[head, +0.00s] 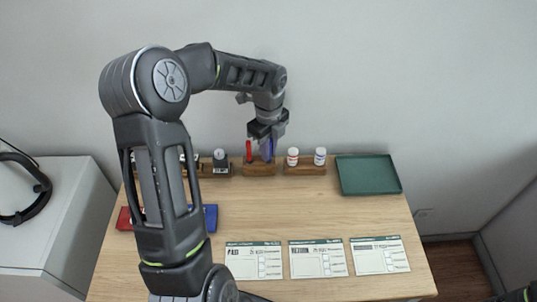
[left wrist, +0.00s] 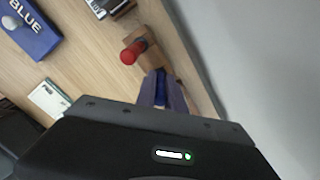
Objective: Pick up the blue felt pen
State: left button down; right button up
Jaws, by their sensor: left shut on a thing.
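The blue felt pen (head: 270,148) stands upright in a wooden holder (head: 260,169) at the back of the counter, beside a red pen (head: 249,151). My left gripper (head: 266,151) reaches down from above and is shut on the blue pen. In the left wrist view the fingers (left wrist: 160,90) close around the blue pen (left wrist: 161,84), mostly hidden between them. The red pen (left wrist: 133,52) stands close beside the fingers there. I cannot tell whether the pen's lower end is still in the holder.
Two white bottles (head: 320,157) in a wooden holder stand right of the pens, and a stamp (head: 220,158) stands left. A green tray (head: 368,174) lies at the back right. Several printed cards (head: 317,259) lie in front. A blue ink pad (head: 210,217) is partly hidden by my arm.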

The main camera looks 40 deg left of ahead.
dwell(0.5)
pick_arm(q)
notch_tip(320, 180, up, 10)
jog(key=p, duration=0.8)
